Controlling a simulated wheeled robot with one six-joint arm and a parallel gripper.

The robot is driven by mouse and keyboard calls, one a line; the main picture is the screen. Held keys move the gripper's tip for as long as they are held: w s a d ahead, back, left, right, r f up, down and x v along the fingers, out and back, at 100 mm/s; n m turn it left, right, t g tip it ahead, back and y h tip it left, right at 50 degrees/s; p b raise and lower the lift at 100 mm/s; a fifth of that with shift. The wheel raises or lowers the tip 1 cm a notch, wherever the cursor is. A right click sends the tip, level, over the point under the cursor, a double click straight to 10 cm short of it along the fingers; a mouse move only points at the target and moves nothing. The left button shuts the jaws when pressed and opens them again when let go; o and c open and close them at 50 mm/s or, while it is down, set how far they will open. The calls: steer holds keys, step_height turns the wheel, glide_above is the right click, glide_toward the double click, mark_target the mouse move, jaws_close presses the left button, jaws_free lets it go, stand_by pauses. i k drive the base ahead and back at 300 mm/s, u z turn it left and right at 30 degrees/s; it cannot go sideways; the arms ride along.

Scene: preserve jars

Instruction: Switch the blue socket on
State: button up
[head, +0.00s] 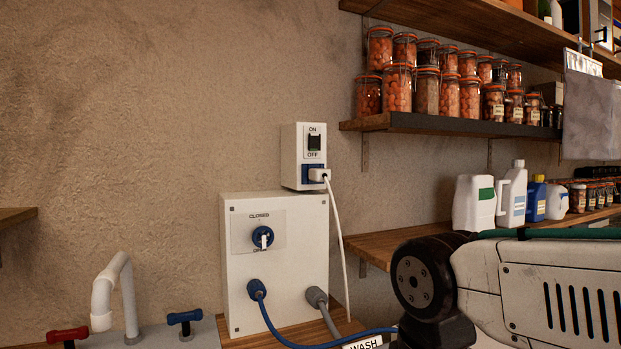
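The socket box (291,157) is white and mounted on the wall, just above a larger white box. On its upper front is a dark rocker switch (314,143) with ON printed above and OFF below. Its lower part holds a blue socket (312,174) with a white plug (319,175) and white cable in it. The switch is too small to tell its position. My arm crosses the lower right of the head view; my gripper is not in view.
The larger white box (240,290) carries a blue knob (262,238) marked CLOSED at its top, with blue and grey hoses below. A white pipe (112,290) and red and blue valve handles stand at lower left. Shelves with jars (398,88) and bottles (474,203) are at right.

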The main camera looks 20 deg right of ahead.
mark_target(313, 138)
steer(key=z, duration=0.05)
steer(key=k, duration=0.6)
steer(key=u, duration=0.55)
steer(key=i, duration=1.25)
steer(key=z, duration=0.6)
